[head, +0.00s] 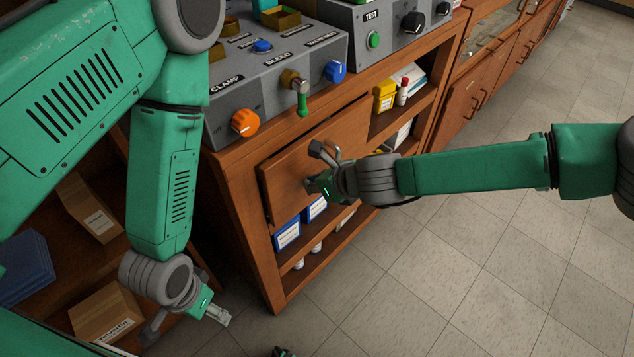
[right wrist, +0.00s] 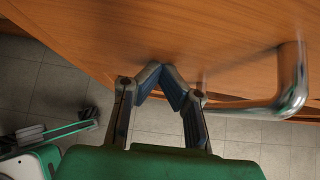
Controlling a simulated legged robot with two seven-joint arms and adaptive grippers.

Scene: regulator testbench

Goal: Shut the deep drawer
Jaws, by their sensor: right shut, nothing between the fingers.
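The deep drawer (head: 285,178) has a wide wooden front under the bench top, and its front stands a little out from the cabinet. In the right wrist view the drawer front (right wrist: 200,35) fills the top, with a curved metal handle (right wrist: 290,95) at the right. My right gripper (head: 318,184) is at the drawer front; in the right wrist view its fingers (right wrist: 168,75) are shut and empty, tips at or very near the wood, left of the handle. Contact is not clear. My left gripper (head: 190,325) hangs low at the left, away from the drawer, its fingers apart.
Control boxes with an orange knob (head: 245,122) and a green lever (head: 303,100) stand on the bench above the drawer. Open shelves below hold blue-and-white boxes (head: 288,233). Cardboard boxes (head: 105,310) sit on shelves at the left. The tiled floor (head: 470,270) at the right is clear.

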